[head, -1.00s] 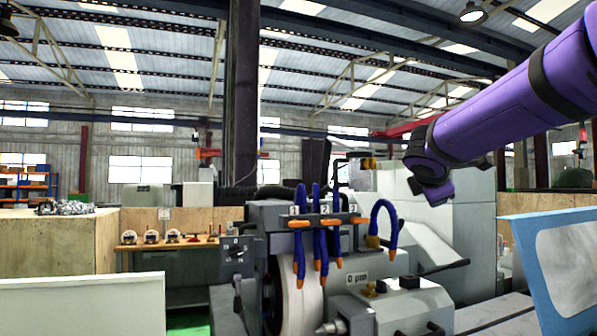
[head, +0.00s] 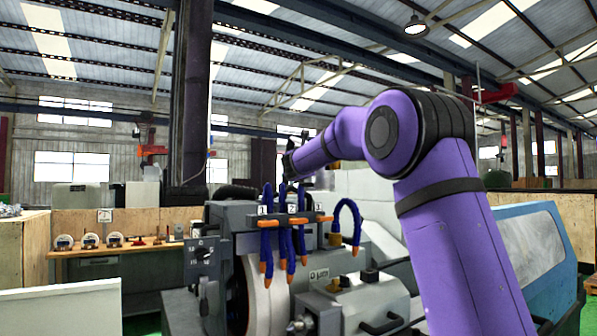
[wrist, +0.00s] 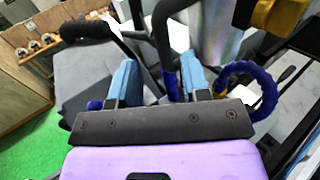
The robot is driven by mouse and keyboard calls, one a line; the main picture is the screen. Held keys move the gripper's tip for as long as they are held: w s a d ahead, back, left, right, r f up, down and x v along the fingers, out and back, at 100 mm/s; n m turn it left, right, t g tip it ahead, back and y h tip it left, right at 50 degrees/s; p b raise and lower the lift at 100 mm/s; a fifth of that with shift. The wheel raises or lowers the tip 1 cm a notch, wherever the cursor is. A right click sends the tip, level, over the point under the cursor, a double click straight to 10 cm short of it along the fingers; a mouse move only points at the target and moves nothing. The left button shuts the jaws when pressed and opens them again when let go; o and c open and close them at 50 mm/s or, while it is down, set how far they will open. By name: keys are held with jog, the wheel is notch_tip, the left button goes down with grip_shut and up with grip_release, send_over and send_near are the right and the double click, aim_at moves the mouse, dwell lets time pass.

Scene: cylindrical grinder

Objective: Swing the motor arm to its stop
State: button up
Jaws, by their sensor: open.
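My gripper (wrist: 160,78) is open in the wrist view, its two blue-padded fingers apart. A dark curved bar (wrist: 163,35) shows beyond and between the fingers; I cannot tell whether it touches them or is part of the motor arm. A dark handle with a thick grip (wrist: 88,28) lies to the left of the fingers. In the head view my gripper (head: 287,165) is small and dark, above the numbered blue hoses on the grinder (head: 232,222). I cannot pick out the motor arm for certain; my arm covers part of the machine there.
Blue hoses with orange tips (head: 268,238) hang in front of the grinding wheel (head: 262,292). A blue hose loop (wrist: 266,92) and a yellow fitting (wrist: 278,14) are close on the right. A bench with gauges (head: 90,240) stands left; a blue-framed guard (head: 535,245) stands right.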

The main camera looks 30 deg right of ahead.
jog(key=x, duration=0.6)
jog(key=shift+w+d, duration=0.15)
jog(key=shift+d, duration=0.05)
grip_shut()
